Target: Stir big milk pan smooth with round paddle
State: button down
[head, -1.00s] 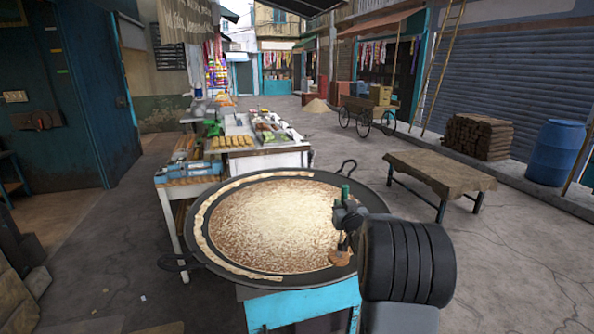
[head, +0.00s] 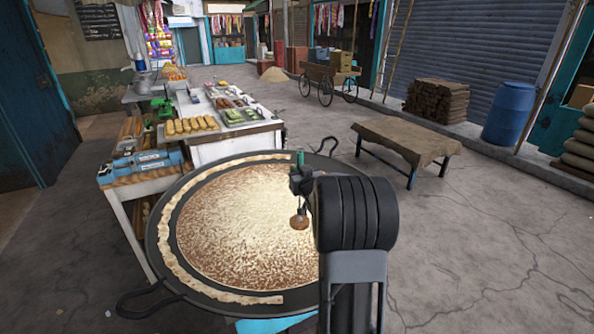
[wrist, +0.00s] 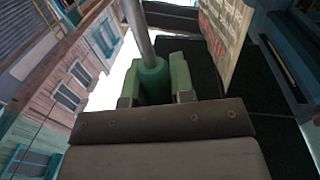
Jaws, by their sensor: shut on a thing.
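The big milk pan (head: 171,205) is a wide dark round pan on a turquoise stand. The milk (head: 235,225) in it is pale and mottled with brown, with a thick cream band along the left and front edge. My gripper (head: 300,172) is over the right part of the pan. It is shut on the green handle of the paddle (head: 299,222), whose round brown head is at the milk's right side. I cannot tell how deep the head sits. In the wrist view my gripper (wrist: 154,85) holds the green grip, with the grey shaft (wrist: 138,32) rising from it.
A cloth-covered bench (head: 405,138) is at the right. A pan handle loop (head: 148,300) juts out front left.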

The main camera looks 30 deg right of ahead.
notch_tip(320, 180, down, 8)
jog(key=b, duration=0.8)
jog(key=shift+f, duration=0.2)
jog(key=shift+d, duration=0.15)
